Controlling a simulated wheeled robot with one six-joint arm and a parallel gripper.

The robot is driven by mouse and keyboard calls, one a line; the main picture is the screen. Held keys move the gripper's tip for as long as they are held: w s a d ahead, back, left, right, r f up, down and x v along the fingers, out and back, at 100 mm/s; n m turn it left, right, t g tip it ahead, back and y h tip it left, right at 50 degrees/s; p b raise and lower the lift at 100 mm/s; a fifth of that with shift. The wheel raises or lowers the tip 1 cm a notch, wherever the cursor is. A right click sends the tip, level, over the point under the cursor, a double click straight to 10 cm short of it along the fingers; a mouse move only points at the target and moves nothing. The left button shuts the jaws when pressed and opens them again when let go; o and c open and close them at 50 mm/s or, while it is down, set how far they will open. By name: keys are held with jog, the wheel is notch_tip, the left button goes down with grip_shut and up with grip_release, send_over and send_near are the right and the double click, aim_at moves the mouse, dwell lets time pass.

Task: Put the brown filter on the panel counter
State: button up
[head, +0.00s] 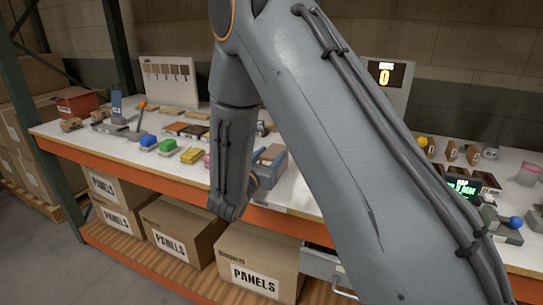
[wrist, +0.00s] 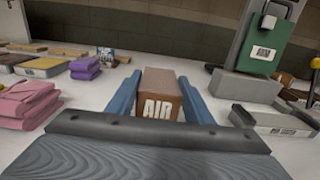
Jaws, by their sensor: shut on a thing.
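The brown filter (wrist: 162,88), a brown box marked "AIR", sits between the two blue fingers of my gripper (wrist: 155,97) in the wrist view. My gripper is shut on it. In the head view my gripper (head: 266,172) is partly hidden behind my arm, near the front edge of the bench, with a brown top (head: 271,153) showing between the fingers. I cannot tell whether the filter touches the bench. A grey board with a display reading "0" (head: 385,76) stands at the back, right of my arm; its small heading is unreadable, so I cannot confirm it as the panel counter.
The white bench (head: 92,145) is crowded with green, blue and yellow items to the left. In the wrist view, purple folded cloths (wrist: 85,68) and pink ones (wrist: 28,100) lie left, and a grey block (wrist: 245,84) stands right. Cartons (head: 258,262) sit on the lower shelf.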

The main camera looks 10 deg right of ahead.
jog(key=o, duration=1)
jog(key=b+v, duration=0.2)
jog(key=v, duration=1)
jog(key=shift+s, duration=0.1)
jog(key=shift+d, duration=0.15)
